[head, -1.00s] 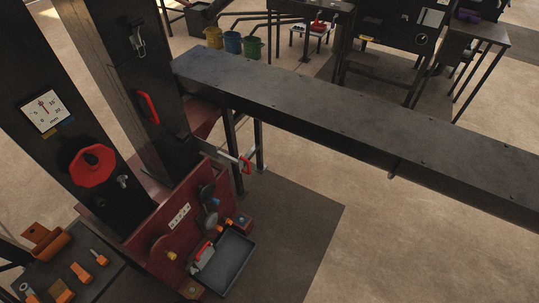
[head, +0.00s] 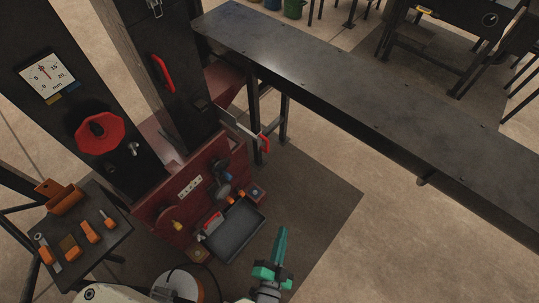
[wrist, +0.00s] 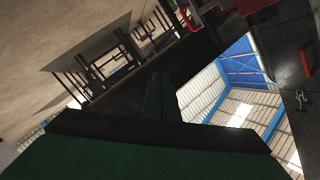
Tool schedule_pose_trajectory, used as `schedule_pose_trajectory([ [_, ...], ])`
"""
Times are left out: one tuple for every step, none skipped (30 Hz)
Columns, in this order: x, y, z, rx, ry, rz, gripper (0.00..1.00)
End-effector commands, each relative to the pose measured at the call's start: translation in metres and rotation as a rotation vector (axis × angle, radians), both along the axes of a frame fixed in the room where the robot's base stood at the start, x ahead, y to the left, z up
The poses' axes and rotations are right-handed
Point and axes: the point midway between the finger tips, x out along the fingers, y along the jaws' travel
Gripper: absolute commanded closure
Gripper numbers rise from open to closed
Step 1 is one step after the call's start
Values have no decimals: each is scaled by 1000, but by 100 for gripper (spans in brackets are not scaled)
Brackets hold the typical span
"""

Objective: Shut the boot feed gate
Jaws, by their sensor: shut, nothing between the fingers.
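A flat grey plate (head: 236,124) with a red handle (head: 265,143) sticks out from the right side of the dark red boot (head: 215,165), under the long dark trough; it looks like the feed gate. How far it is pulled out I cannot tell. My gripper (head: 281,235), with green fingers, is shut and empty. In the head view it is low in the picture, below and right of the red handle and apart from it. The green fingers (wrist: 155,95) also show in the wrist view, pointing away from the camera.
The long dark trough (head: 330,85) runs to the right from the machine. A grey tray (head: 235,230) sits at the boot's front. A red handwheel (head: 100,132) and a dial are on the left column. A small tool table (head: 105,255) stands at left. Floor right of the boot is clear.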

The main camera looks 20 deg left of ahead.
Motion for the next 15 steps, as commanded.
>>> schedule_pose_trajectory([
  [20,9,-11,73,-8,6,100],
  [30,14,-17,119,-9,10,100],
  [43,20,-25,179,-9,13,100],
  [53,25,-30,224,-9,17,100],
  [64,30,-35,268,-9,19,100],
  [78,37,-42,329,-8,25,100],
  [89,43,-46,373,-7,29,100],
  [99,48,-50,416,-6,33,100],
  [113,55,-54,474,-3,38,100],
  [123,61,-57,513,0,42,100],
  [133,66,-60,552,3,45,100],
  [144,73,-63,600,6,51,100],
  [152,77,-65,634,9,55,100],
  [160,81,-66,664,11,58,100],
  [169,86,-68,701,15,61,100],
])
